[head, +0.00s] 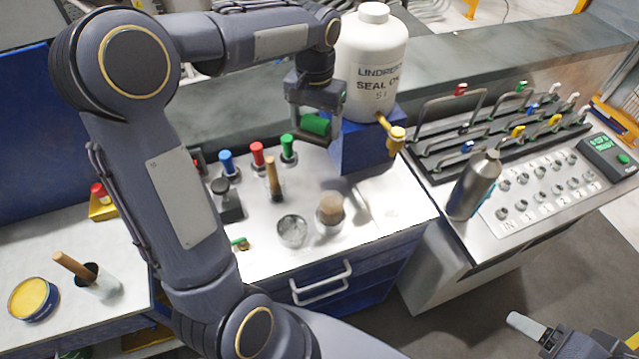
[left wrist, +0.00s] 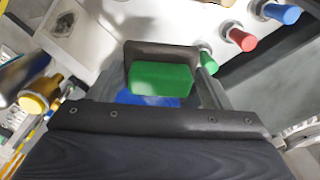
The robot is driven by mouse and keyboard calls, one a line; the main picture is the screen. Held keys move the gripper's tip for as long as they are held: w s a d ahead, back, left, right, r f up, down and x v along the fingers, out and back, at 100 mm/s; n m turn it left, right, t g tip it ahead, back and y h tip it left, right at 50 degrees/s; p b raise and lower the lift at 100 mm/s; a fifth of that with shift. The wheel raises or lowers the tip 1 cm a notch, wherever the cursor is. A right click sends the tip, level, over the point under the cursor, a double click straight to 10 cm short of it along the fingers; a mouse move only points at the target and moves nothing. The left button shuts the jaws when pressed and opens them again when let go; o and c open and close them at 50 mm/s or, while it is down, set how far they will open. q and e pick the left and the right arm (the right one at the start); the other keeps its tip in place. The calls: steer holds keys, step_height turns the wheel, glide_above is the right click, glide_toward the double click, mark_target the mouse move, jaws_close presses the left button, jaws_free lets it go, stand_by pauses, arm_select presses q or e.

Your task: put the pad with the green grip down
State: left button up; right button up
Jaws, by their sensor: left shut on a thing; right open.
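My left gripper (head: 316,108) is shut on the green grip (head: 315,124) of the pad. It holds it over the back of the white worktop (head: 375,205), just left of the blue stand (head: 362,148). In the left wrist view the green grip (left wrist: 160,79) sits between the fingers. A blue patch shows below it there; I cannot tell whether it is pad or stand. The pad's underside is hidden. My right gripper (head: 540,330) is at the bottom right, open and away from the worktop.
A white seal oil bottle (head: 372,60) with a yellow tap (head: 396,138) stands on the blue stand. Blue, red and green-topped pieces (head: 287,148) stand to the left. A metal cup (head: 291,231) and a brown-topped one (head: 330,210) stand in front. The worktop's right front is clear.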

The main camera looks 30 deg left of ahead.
arm_select(q)
step_height(320, 180, down, 18)
steer(key=b, duration=0.6)
steer(key=shift+b, duration=0.35)
steer(key=shift+s+r, duration=0.1)
steer(key=shift+f, duration=0.25)
steer(key=o, duration=0.9)
steer(key=shift+r, duration=0.1)
